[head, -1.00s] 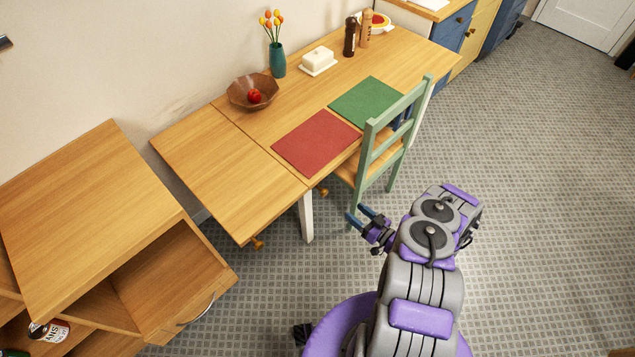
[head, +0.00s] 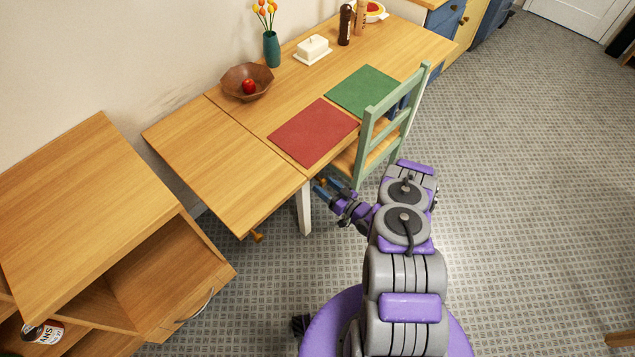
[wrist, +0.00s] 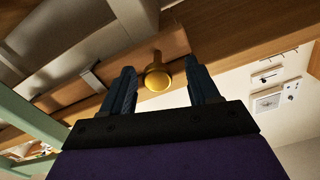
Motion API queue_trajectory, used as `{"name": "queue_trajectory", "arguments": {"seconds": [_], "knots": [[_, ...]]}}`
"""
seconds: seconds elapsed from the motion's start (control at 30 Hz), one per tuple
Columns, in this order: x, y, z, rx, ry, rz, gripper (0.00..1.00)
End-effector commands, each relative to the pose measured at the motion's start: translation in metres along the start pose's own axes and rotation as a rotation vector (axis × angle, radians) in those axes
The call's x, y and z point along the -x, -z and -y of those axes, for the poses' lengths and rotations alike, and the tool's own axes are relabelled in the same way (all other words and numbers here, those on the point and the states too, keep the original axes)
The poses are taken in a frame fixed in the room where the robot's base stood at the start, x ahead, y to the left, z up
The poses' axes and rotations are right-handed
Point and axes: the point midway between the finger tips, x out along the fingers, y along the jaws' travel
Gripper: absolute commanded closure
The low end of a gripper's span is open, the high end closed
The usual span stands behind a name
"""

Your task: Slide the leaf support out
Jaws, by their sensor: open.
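The wooden table has a raised leaf (head: 225,170) at its near left end. My gripper (wrist: 160,85) is open, with a blue finger on each side of the knob and clear space between finger and knob. In the head view my gripper (head: 322,188) is at the table's edge near the white leg.
A green chair (head: 385,135) stands close to the right of my gripper. A white table leg (head: 304,208) is just left of it. An open wooden cabinet (head: 90,220) stands at the left.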

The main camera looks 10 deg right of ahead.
Motion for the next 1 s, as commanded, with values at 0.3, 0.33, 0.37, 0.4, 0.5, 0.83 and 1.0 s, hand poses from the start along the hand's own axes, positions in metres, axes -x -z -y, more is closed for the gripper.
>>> {"name": "queue_trajectory", "arguments": {"seconds": [0.3,0.33,0.37,0.4,0.5,0.83,1.0], "knots": [[-0.038,-0.001,-0.002,-0.001,-0.001,-0.001,0.40],[-0.039,-0.001,-0.001,-0.001,-0.002,0.000,0.40],[-0.041,-0.001,-0.001,-0.001,-0.002,0.000,0.40],[-0.042,-0.001,-0.001,-0.001,-0.002,0.000,0.40],[-0.043,0.000,-0.001,-0.001,-0.002,0.001,0.40],[-0.043,0.000,-0.001,-0.001,-0.002,0.000,0.55],[-0.043,0.000,-0.001,-0.001,-0.002,0.000,0.71]]}}
